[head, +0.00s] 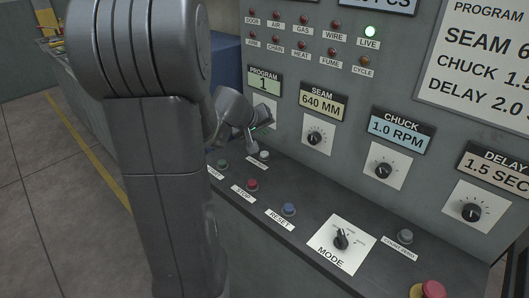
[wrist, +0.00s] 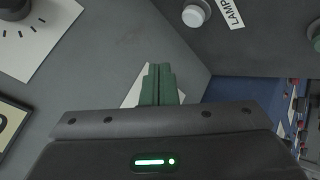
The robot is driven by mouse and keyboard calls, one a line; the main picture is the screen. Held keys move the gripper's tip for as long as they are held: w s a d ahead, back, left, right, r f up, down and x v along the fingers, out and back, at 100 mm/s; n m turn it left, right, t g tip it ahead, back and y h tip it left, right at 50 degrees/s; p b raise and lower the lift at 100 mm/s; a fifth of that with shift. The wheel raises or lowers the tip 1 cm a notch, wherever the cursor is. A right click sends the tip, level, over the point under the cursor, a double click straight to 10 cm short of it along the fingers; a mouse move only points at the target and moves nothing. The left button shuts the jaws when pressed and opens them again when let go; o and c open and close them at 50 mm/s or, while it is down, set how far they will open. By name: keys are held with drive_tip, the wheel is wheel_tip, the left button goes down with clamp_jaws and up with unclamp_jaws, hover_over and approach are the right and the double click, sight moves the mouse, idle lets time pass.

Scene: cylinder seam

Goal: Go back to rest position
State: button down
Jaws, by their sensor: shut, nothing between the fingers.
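My gripper (head: 252,148) is near the left part of the control panel, in front of the PROGRAM display (head: 265,81) and close to the white lamp button (head: 264,155). In the wrist view its green fingers (wrist: 158,72) are together and hold nothing. They are over the grey panel face, apart from the white button (wrist: 195,15) labelled LAMP. A white plate (wrist: 133,88) is partly hidden behind the fingers. My arm covers much of the left half of the head view.
The sloped desk carries a red STOP button (head: 252,184), a blue RESET button (head: 289,209), a MODE knob (head: 341,239) and a red emergency button (head: 432,289). Open floor (head: 60,190) with a yellow line lies left.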

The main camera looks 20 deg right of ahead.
drive_tip(key=shift+f, duration=0.15)
wheel_tip(320, 180, down, 3)
drive_tip(key=shift+r+b, duration=0.15)
drive_tip(key=shift+b, duration=0.95)
drive_tip(key=shift+r+p, duration=0.5)
drive_tip(key=shift+p, duration=0.3)
drive_tip(key=shift+r+p, duration=0.2)
drive_tip(key=shift+p, duration=0.7)
drive_tip(key=shift+p, duration=0.4)
wheel_tip(320, 180, up, 5)
drive_tip(key=p, duration=0.4)
drive_tip(key=shift+r, duration=0.2)
drive_tip(key=shift+f, duration=0.15)
